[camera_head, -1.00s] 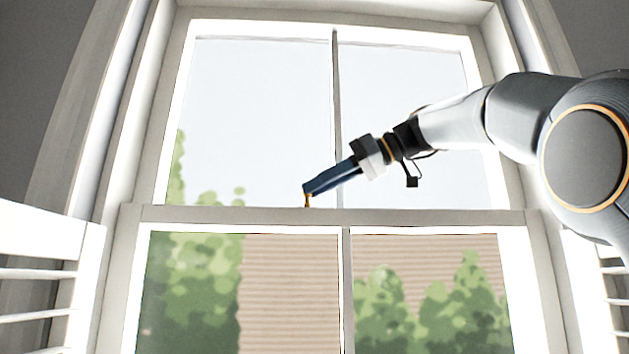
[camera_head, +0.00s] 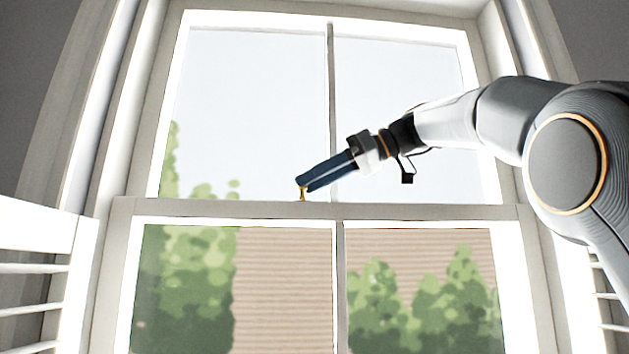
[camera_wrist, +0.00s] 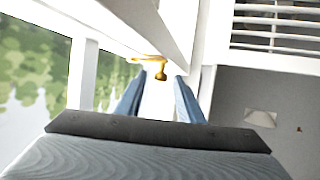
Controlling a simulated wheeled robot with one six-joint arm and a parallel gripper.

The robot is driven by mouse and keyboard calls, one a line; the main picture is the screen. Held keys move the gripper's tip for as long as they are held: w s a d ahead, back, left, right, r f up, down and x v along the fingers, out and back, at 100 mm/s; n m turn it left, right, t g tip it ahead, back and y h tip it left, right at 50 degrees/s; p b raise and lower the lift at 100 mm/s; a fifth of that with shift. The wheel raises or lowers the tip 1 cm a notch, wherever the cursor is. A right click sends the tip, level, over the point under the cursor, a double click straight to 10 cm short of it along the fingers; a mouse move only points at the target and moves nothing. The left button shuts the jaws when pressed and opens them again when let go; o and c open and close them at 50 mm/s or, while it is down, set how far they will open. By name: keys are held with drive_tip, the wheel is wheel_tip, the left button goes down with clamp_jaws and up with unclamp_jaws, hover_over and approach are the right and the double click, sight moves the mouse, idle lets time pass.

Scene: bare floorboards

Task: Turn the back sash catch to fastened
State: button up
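The sash catch (camera_head: 302,196) is a small brass piece on the rail where the two window sashes meet, left of the middle bar. In the wrist view the catch (camera_wrist: 160,69) shows a knob and a thin flat plate or arm along the white rail. My gripper (camera_head: 303,184) comes in from the right, with its blue fingertips right at the catch. In the wrist view the fingers (camera_wrist: 157,86) are apart, with the knob ahead of and between their tips. I cannot tell whether either finger touches it.
The meeting rail (camera_head: 420,211) runs across the window just below the gripper. Glass panes (camera_head: 250,110) lie close behind the fingers. White louvred shutters (camera_head: 35,270) stand at both sides. The wrist view shows a pale patch (camera_wrist: 260,118) on a grey surface.

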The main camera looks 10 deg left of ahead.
drive_tip(key=v, duration=0.7)
drive_tip(key=shift+d+b, duration=0.3)
drive_tip(key=shift+d, duration=0.05)
drive_tip(key=shift+s+r, duration=0.1)
